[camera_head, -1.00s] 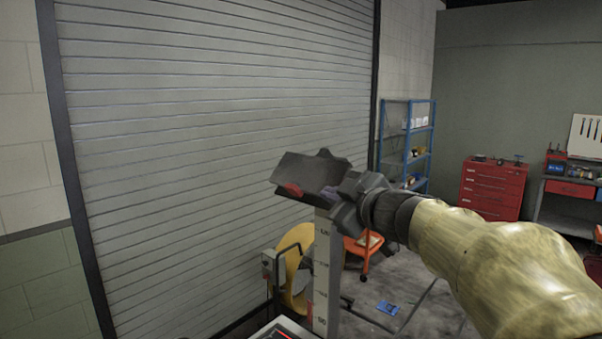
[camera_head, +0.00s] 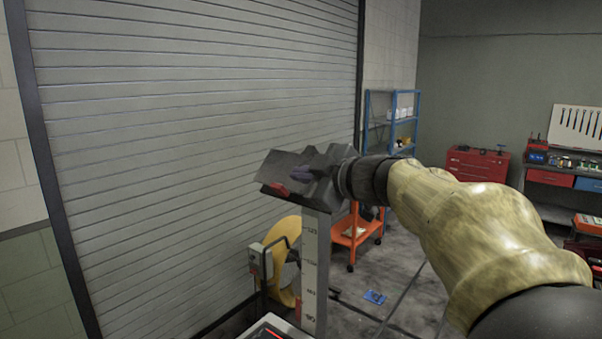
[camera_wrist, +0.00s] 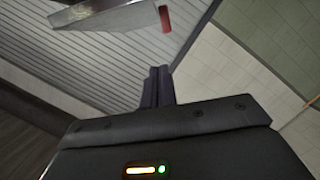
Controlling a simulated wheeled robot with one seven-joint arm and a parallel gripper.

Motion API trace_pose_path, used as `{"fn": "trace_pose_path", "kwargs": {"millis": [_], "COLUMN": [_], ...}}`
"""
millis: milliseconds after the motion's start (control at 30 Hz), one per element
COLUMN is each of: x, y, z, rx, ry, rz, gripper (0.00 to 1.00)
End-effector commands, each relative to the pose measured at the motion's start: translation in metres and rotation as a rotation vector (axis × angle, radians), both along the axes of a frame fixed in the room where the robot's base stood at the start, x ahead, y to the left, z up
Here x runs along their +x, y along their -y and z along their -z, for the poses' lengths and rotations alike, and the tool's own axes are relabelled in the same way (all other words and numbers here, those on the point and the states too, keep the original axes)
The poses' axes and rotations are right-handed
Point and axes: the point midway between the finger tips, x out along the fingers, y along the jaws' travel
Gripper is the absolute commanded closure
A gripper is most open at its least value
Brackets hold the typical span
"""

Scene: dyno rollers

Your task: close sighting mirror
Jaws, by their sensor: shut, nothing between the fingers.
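The sighting mirror looks to be the dark tilted panel (camera_head: 272,170) with a red patch, at the top of a pale upright post (camera_head: 315,262) with a number scale. In the wrist view, a pale, thin-edged part with a red end (camera_wrist: 165,18) shows at the top; it looks like the same unit. My gripper (camera_head: 302,175) is at the right side of the panel, overlapping it in the head view. Its fingers, also in the wrist view (camera_wrist: 156,86), are together and empty. In the wrist view a gap shows between fingertips and panel. Contact elsewhere cannot be told.
A grey roller shutter (camera_head: 190,120) fills the left. A yellow round object (camera_head: 284,255) stands behind the post, and an orange cart (camera_head: 355,232) is to its right. A blue shelf (camera_head: 392,122) and red tool cabinet (camera_head: 476,164) stand farther back. Floor right of the post looks mostly clear.

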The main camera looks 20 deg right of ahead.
Motion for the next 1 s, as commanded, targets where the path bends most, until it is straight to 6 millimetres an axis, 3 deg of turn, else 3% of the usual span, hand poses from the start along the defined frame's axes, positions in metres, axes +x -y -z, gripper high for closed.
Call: {"fn": "trace_pose_path", "kwargs": {"millis": [367,600,1000], "x": [0.058,0.069,0.070], "y": [-0.024,-0.005,-0.003], "z": [0.014,0.036,0.040], "rx": [0.001,0.001,-0.001], "ry": [-0.004,-0.001,0.001], "rz": [0.003,0.004,0.003], "gripper": [1.00,1.00,1.00]}}
